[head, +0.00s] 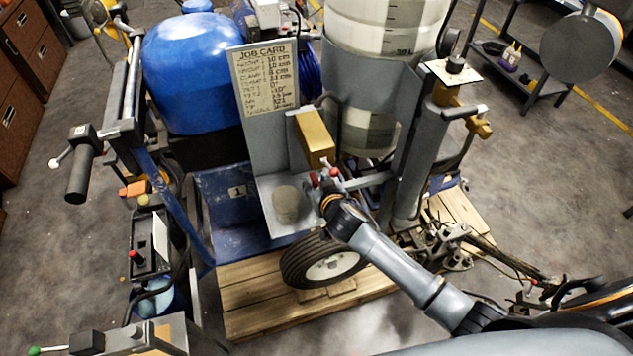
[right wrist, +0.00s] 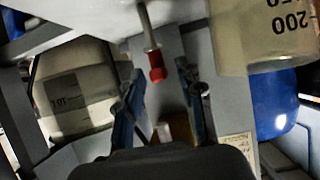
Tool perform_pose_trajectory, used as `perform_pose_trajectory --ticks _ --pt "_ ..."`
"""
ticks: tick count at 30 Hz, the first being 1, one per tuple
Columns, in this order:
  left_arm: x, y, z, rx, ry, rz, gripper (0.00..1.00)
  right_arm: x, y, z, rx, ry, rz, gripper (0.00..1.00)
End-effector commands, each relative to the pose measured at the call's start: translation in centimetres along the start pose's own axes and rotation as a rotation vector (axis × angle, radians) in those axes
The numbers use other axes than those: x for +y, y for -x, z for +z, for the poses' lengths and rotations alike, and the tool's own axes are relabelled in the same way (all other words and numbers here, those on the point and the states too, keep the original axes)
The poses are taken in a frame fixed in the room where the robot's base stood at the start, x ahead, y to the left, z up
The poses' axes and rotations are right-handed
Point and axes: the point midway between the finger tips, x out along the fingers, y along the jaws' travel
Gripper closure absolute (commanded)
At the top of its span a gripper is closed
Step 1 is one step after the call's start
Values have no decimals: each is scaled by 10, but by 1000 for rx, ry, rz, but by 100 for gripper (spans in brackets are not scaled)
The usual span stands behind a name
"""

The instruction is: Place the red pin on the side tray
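A red pin (right wrist: 156,66) with a metal shaft shows ahead of my right gripper in the right wrist view. In the head view, red ends (head: 333,172) show at the tip of my right arm, beside the machine's brass-coloured block. My right gripper (right wrist: 160,92) has its fingers apart, with the pin not visibly clasped; it also shows in the head view (head: 326,184), partly hidden by its wrist. My left gripper is not in view.
A job card (head: 263,80) stands above the grey plate. A blue tank (head: 190,70) is at left and a pale graduated container (head: 385,30) at the top. The brass-coloured block (head: 315,138) is close to my right gripper. A wheel (head: 325,262) and wooden pallet (head: 250,305) are below.

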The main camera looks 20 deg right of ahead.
Motion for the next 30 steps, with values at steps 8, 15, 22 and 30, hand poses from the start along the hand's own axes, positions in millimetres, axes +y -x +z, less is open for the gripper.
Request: perform_pose_trajectory --ticks 8,15,22,30 --pt "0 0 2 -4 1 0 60 0 14 -2 1 0 -1 63" --pt "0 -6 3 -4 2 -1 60 0 60 0 0 -2 -2 63" --pt "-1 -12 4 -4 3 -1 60 0 101 -1 0 -1 -1 63" --pt "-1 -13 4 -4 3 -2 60 0 121 -3 0 1 1 63"
